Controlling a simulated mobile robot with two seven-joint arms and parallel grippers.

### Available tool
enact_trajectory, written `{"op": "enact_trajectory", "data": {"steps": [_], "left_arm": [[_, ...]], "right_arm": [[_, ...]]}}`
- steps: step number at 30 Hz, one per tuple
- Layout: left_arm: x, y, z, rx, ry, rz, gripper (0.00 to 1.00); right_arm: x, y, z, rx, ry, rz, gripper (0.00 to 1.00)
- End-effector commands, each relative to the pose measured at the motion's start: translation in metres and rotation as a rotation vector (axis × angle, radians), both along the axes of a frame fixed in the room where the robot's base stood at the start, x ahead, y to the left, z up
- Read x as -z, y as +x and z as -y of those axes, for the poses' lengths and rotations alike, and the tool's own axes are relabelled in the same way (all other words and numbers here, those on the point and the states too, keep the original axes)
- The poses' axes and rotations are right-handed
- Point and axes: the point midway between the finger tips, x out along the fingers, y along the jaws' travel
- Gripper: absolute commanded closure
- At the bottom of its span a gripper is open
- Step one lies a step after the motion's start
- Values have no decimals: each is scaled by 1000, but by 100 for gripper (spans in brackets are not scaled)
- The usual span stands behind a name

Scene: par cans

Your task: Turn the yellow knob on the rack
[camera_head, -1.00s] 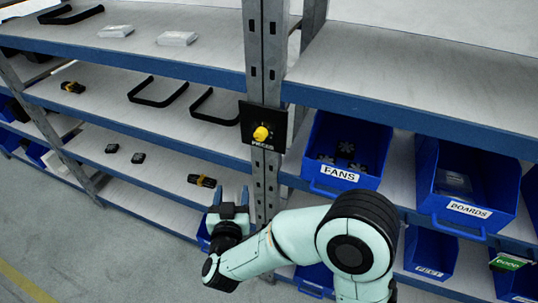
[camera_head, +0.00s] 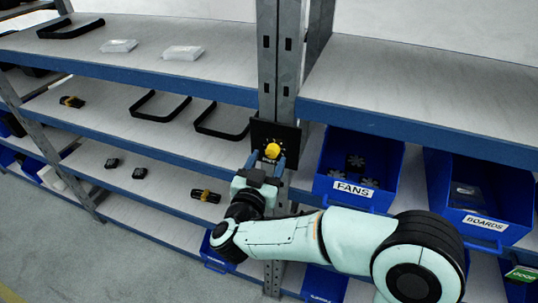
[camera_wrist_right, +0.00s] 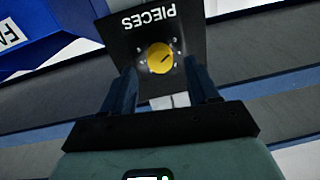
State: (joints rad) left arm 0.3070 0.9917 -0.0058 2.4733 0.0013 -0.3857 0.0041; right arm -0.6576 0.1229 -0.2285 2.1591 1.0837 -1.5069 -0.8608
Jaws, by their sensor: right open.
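The yellow knob (camera_head: 272,151) sits on a black plate (camera_head: 287,134) fixed to the grey rack post. In the right wrist view the knob (camera_wrist_right: 160,58) has a dark pointer line, with small marks around it and the word PIECES on the plate (camera_wrist_right: 120,40). My right gripper (camera_head: 265,165) is open just in front of and below the knob. In the right wrist view its two blue fingers (camera_wrist_right: 162,85) stand apart, one to each side just short of the knob, with nothing between them. My left gripper is not in view.
A blue FANS bin (camera_head: 340,185) and a blue BOARDS bin (camera_head: 478,210) stand right of the post. Black handles (camera_head: 160,105) and small parts lie on the shelves at left. The blue-edged upper shelf (camera_head: 420,125) overhangs the bins.

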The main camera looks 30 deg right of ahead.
Motion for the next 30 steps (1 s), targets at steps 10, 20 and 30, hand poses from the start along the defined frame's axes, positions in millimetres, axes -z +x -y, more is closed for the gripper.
{"op": "enact_trajectory", "data": {"steps": [10, 20, 30], "left_arm": [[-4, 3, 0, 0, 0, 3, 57], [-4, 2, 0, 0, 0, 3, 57], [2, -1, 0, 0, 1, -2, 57]], "right_arm": [[0, 14, 15, -1, 1, 1, 40], [0, 14, 14, -1, 0, 0, 92], [2, 13, 14, -1, 20, 22, 96]]}}
